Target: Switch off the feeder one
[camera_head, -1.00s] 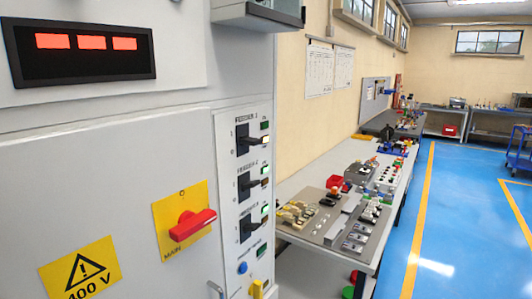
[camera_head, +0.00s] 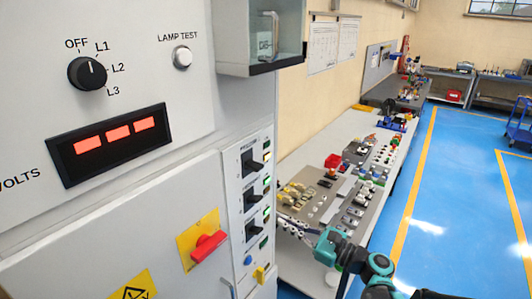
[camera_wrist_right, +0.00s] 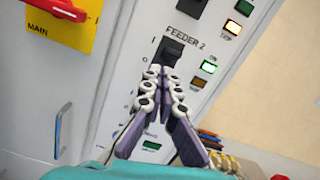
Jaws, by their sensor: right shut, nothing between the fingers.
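The feeder 1 switch (camera_head: 250,161) is the top of three black switches on the white cabinet's panel. In the wrist view its lower end (camera_wrist_right: 190,8) is cut off by the top edge; the TRIP lamp (camera_wrist_right: 232,27) beside it is lit pale yellow and its ON lamp is dark. The feeder 2 switch (camera_wrist_right: 173,50) sits below, with its green ON lamp lit. My right gripper (camera_head: 279,219) is shut and empty, right of the panel's lower switch in the head view. In the wrist view its fingertips (camera_wrist_right: 159,74) overlap the feeder 2 switch's lower end; contact cannot be told. My left gripper is out of view.
A red main switch (camera_head: 208,245) on a yellow plate is left of the feeders. A blue button (camera_head: 248,261) and a yellow knob (camera_head: 260,274) are below them. A glass-fronted box (camera_head: 262,38) juts out above. A cluttered workbench (camera_head: 300,262) stands at the right.

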